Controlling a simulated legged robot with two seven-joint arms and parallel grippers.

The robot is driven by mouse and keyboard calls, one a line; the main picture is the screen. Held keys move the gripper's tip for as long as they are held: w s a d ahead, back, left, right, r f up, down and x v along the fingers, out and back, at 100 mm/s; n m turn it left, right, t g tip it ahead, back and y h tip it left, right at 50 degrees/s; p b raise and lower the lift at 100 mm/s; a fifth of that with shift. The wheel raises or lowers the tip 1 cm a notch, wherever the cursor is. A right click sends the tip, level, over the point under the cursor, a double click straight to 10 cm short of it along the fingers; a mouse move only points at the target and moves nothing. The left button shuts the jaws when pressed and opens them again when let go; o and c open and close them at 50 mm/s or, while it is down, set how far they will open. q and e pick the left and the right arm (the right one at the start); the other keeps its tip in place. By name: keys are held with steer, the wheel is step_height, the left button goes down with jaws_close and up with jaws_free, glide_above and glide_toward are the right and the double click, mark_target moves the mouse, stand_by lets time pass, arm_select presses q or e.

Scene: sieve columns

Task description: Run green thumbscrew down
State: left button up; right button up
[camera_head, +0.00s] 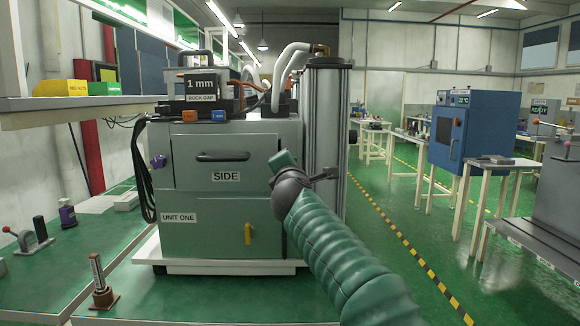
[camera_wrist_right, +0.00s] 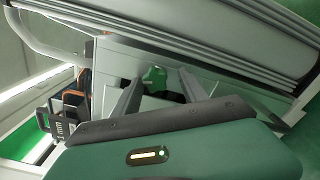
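The green thumbscrew (camera_wrist_right: 154,78) shows in the right wrist view, between or just beyond the fingertips of my right gripper (camera_wrist_right: 160,78). The two dark fingers stand apart, with a gap visible on either side of the green part, so they do not look closed on it. In the head view my right arm comes up from the bottom right, and its hand (camera_head: 284,160) is in front of the right side of the machine (camera_head: 210,220), by the metal column. The hand hides the thumbscrew and fingertips there. My left gripper is not in view.
A tall metal column (camera_head: 326,130) stands right of the machine. A purple knob (camera_head: 158,162) is on the machine's left edge, a yellow knob (camera_head: 249,234) on its lower front. A brown-based post (camera_head: 101,285) stands at front left. Green floor is open to the right.

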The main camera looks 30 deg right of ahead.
steer(key=shift+s+r, duration=0.15)
steer(key=shift+r, duration=0.05)
steer(key=b+v, duration=0.1)
steer(key=v, duration=1.5)
steer(key=shift+s+a+f, duration=0.15)
steer(key=shift+s+f, duration=0.1)
steer(key=shift+s, duration=0.05)
